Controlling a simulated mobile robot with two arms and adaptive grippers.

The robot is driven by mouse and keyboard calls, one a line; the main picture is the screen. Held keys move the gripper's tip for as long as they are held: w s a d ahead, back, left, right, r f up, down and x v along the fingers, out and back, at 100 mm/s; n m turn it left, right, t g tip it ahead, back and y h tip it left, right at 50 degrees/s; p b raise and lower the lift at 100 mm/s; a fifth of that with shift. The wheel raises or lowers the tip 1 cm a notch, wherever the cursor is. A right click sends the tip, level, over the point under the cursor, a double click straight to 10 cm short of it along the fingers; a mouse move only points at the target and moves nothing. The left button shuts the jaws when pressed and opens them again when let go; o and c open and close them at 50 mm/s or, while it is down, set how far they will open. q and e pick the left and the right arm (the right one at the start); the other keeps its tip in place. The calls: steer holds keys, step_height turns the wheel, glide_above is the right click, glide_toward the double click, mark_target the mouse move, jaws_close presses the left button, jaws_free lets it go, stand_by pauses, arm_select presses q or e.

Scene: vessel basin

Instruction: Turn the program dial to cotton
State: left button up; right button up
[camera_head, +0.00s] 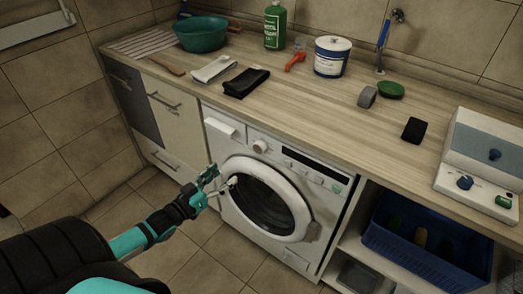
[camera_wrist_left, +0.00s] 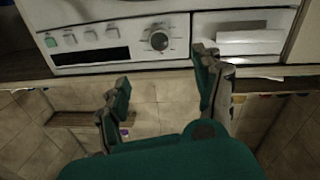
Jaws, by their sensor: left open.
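The white washing machine (camera_head: 300,255) stands under the wooden counter, with its round door facing me. Its program dial (camera_head: 260,146) is a pale round knob on the control panel, between the detergent drawer and the dark display. The dial also shows in the left wrist view (camera_wrist_left: 159,41), where the panel appears upside down. The dial's setting and labels are too small to read. My left gripper (camera_head: 221,180) is open and empty, in front of the door's left edge, below the dial and apart from it. Its two fingers show in the left wrist view (camera_wrist_left: 162,78). My right gripper is not in view.
The counter (camera_head: 290,105) above holds a green basin (camera_head: 201,34), a green bottle (camera_head: 275,26), a white tub (camera_head: 331,57) and folded cloths. A blue crate (camera_head: 420,265) sits on the shelf at right. The floor before the machine is clear.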

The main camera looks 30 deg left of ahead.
mark_target(257, 148)
arm_select(q)
steer(key=w, duration=0.5)
steer(key=w+d, duration=0.1)
steer(key=w, duration=0.4)
steer(key=w+d, duration=0.1)
steer(key=w, duration=0.4)
steer(key=shift+w+d, duration=0.1)
steer(key=shift+w, duration=0.05)
steer(key=c, duration=1.2)
